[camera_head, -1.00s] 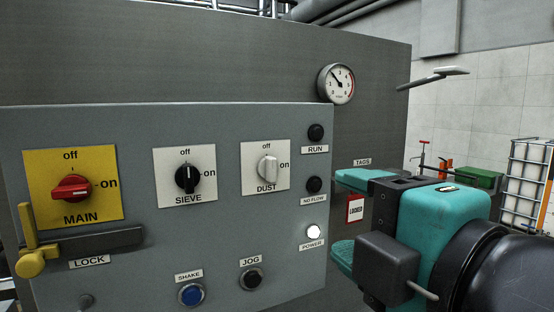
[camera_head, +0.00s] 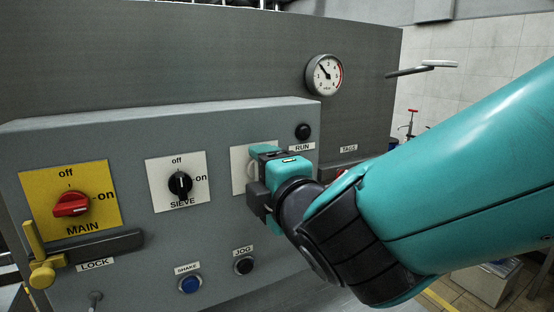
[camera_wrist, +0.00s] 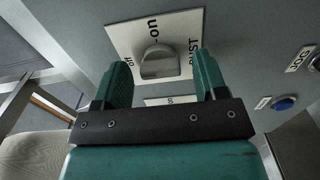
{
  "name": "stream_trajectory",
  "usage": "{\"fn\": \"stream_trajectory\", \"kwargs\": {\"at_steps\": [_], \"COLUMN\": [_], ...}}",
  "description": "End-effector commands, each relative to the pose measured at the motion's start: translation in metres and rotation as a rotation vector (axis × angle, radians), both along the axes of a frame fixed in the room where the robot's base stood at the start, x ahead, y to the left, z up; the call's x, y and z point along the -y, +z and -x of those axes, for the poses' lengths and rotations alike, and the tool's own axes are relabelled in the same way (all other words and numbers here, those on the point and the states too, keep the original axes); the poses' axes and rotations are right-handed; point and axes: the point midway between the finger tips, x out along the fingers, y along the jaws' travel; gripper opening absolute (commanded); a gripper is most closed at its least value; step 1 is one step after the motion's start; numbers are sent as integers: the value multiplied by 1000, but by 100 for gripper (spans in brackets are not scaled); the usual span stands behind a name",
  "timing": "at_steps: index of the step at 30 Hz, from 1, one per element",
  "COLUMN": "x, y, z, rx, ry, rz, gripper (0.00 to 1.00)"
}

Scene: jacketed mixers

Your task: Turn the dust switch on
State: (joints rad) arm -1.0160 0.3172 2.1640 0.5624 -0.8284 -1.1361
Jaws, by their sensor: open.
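The dust switch is a pale grey knob on a white plate (camera_head: 238,168) on the grey panel. In the head view my gripper (camera_head: 256,172) is in front of it and hides most of the knob and its lettering. In the wrist view the knob (camera_wrist: 160,63) shows between the two teal fingers of my gripper (camera_wrist: 160,72). The fingers are open, one on each side of the knob, with a gap to it on both sides. The knob's bar lies along the direction of the "off" mark, with "on" at the top of the wrist view.
Left of it are the black sieve switch (camera_head: 180,185), at off, and the red main switch (camera_head: 71,204), turned toward on. A yellow lock lever (camera_head: 40,260) sits below. The blue shake button (camera_head: 190,284) and dark jog button (camera_head: 244,265) are under the switches. A gauge (camera_head: 324,75) is above right.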

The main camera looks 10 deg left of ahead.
Motion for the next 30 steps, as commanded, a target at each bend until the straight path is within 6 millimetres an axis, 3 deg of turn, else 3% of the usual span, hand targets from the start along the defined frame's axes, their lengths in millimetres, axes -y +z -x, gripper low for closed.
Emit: {"fn": "stream_trajectory", "kwargs": {"at_steps": [11,15,18,30], "x": [-4,-4,-3,-3], "y": [-1,0,-1,-4], "z": [-5,-5,-5,-5], "rx": [0,0,0,-44], "ry": [-1,-1,-1,-1], "rz": [0,0,0,-60], "gripper": [66,34,17,17]}}
